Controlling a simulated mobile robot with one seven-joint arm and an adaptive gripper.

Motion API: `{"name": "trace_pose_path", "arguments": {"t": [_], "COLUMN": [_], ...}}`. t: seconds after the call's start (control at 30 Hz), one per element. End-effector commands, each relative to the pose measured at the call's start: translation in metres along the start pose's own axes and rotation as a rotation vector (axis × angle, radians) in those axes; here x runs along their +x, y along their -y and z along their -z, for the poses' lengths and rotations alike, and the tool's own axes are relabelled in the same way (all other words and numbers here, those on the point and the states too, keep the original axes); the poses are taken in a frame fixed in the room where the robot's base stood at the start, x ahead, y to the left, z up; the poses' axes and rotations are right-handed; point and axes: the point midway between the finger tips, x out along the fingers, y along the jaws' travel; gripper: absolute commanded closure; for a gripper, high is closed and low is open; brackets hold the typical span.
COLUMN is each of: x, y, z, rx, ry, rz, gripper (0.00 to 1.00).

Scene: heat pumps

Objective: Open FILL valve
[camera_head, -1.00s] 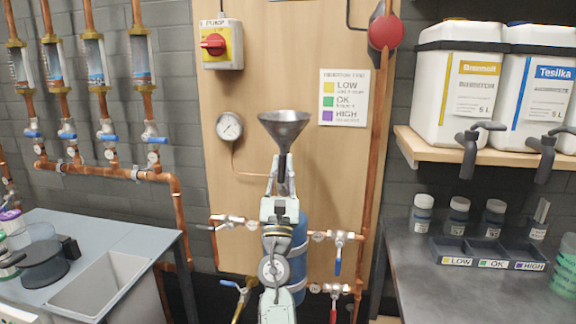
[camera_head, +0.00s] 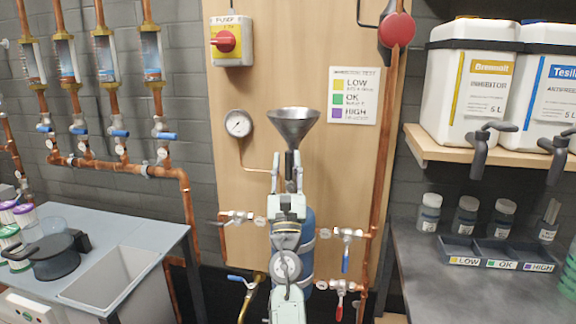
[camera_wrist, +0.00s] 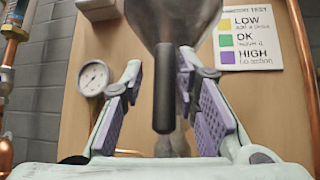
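The valves sit on copper pipes low on the wooden panel; I cannot read which is marked FILL. A dark-handled valve (camera_head: 238,217) is at left, a blue-handled one (camera_head: 346,250) at right, a red-handled one (camera_head: 340,300) below it, and a brass one with a blue handle (camera_head: 246,287) at lower left. My gripper (camera_head: 287,172) is raised in front of the panel, just below the metal funnel (camera_head: 293,125). In the wrist view my gripper (camera_wrist: 163,112) is open, its purple-padded fingers apart on either side of the funnel's dark handle (camera_wrist: 163,88). My arm hides part of the pipework.
A blue tank (camera_head: 308,255) stands behind my arm. A grey table with a sink (camera_head: 110,278) is at left. A dark bench (camera_head: 425,275) with bottles and a labelled tray (camera_head: 497,252) is at right, under a shelf (camera_head: 455,152) of canisters.

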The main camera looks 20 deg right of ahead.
Motion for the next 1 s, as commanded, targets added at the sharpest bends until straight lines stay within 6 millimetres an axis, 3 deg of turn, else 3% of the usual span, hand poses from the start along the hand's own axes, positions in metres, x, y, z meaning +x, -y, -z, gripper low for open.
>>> {"name": "trace_pose_path", "arguments": {"t": [0.47,1.0], "x": [-0.007,-0.094], "y": [0.003,0.003], "z": [0.001,0.000], "rx": [-0.002,-0.002], "ry": [-0.002,-0.001], "rz": [0.005,0.006], "gripper": [0.65,0.65]}}
